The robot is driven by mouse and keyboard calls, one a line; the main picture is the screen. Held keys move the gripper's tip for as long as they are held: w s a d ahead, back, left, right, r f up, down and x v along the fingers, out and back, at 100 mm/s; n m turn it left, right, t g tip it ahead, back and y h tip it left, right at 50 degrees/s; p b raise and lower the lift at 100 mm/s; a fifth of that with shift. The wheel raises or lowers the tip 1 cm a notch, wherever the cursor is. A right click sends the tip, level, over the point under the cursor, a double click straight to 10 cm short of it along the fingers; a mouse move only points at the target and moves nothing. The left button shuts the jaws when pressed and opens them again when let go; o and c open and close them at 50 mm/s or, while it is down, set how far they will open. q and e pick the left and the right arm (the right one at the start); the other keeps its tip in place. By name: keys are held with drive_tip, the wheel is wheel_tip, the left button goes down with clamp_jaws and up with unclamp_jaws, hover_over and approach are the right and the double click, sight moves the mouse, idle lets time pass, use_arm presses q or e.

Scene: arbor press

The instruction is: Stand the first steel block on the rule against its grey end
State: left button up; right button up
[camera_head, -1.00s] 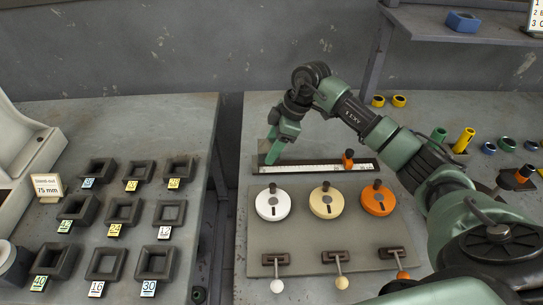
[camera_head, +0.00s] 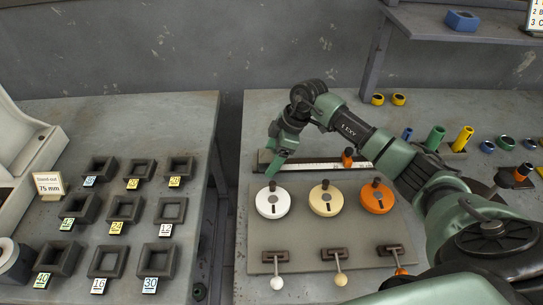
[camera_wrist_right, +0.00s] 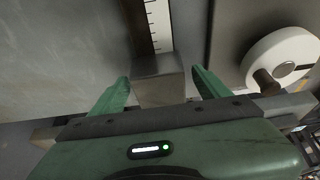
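The rule (camera_head: 315,167) is a white scale on a dark bar, lying on the right bench with an orange slider (camera_head: 347,157) on it. Its left end with the grey piece (camera_head: 265,157) is partly behind my right gripper (camera_head: 273,168). In the right wrist view, a grey metal block (camera_wrist_right: 158,82) lies between the two green fingers of that gripper (camera_wrist_right: 160,80), at the end of the rule's scale (camera_wrist_right: 158,25). The fingers stand open, with a gap seen on either side. I cannot tell whether this block is the steel block or the rule's grey end. My left gripper is not in view.
White (camera_head: 272,201), cream (camera_head: 327,200) and orange (camera_head: 378,197) knobs sit on a plate just in front of the rule, with levers below. Several dark numbered sockets (camera_head: 115,210) stand on the left bench. Coloured cylinders (camera_head: 463,139) stand at the right.

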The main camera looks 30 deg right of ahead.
drive_tip(key=shift+r, duration=0.1)
drive_tip(key=b+v, duration=0.2)
drive_tip(key=v, duration=1)
